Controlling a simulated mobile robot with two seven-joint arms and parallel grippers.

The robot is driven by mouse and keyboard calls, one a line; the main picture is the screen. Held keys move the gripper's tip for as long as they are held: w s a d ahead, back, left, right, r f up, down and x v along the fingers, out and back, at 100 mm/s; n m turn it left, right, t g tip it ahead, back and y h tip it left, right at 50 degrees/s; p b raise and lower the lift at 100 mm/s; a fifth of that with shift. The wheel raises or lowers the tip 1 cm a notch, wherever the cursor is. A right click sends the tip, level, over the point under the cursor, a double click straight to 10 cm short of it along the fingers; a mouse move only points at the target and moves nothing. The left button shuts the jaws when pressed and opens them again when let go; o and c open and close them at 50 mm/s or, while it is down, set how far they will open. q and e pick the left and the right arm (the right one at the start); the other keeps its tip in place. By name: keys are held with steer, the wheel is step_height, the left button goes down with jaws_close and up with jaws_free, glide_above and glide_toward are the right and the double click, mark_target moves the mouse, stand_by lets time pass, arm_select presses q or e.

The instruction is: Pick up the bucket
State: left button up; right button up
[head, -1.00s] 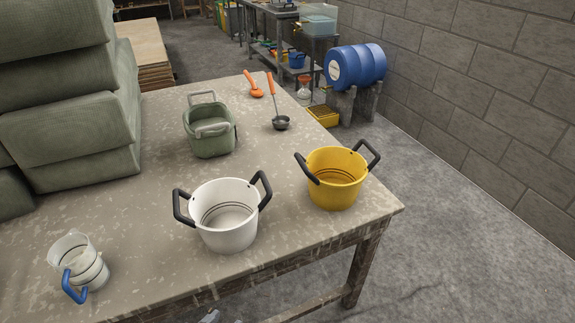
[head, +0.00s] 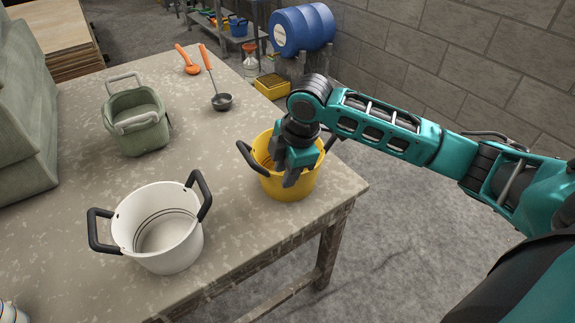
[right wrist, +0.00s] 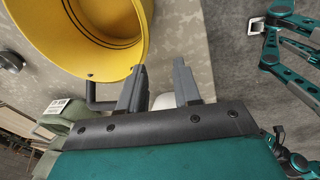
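A yellow bucket (head: 290,188) with two dark handles stands upright near the table's right corner. My right gripper (head: 296,176) is over its near side in the head view, hiding part of the rim and inside. In the right wrist view, the yellow bucket (right wrist: 92,32) fills the upper left. There the two fingers of my right gripper (right wrist: 158,84) are apart with nothing held between them. The left finger is close to the bucket's rim; I cannot tell whether it touches. A white bucket (head: 168,244) with dark handles stands to the left. My left gripper is not seen.
A green bucket (head: 137,130) stands farther back on the worn table (head: 75,210). A ladle (head: 221,101) and an orange utensil (head: 188,62) lie behind. Green sacks (head: 25,120) are at the left. A blue barrel (head: 302,28) and block wall are beyond the table.

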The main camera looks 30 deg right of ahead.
steer(key=n+g+h, duration=0.1)
glide_toward(302, 183)
steer(key=f+b, duration=0.1)
steer(key=f, duration=0.1)
steer(key=f+b, duration=0.1)
steer(key=f, duration=0.2)
steer(key=w+f+b, duration=0.1)
steer(key=f, duration=0.2)
steer(key=shift+f, duration=0.1)
steer(key=shift+w+f, duration=0.1)
steer(key=shift+f, duration=0.15)
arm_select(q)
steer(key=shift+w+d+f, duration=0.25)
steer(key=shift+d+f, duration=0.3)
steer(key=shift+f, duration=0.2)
arm_select(e)
jaws_close()
steer(key=shift+r, duration=0.1)
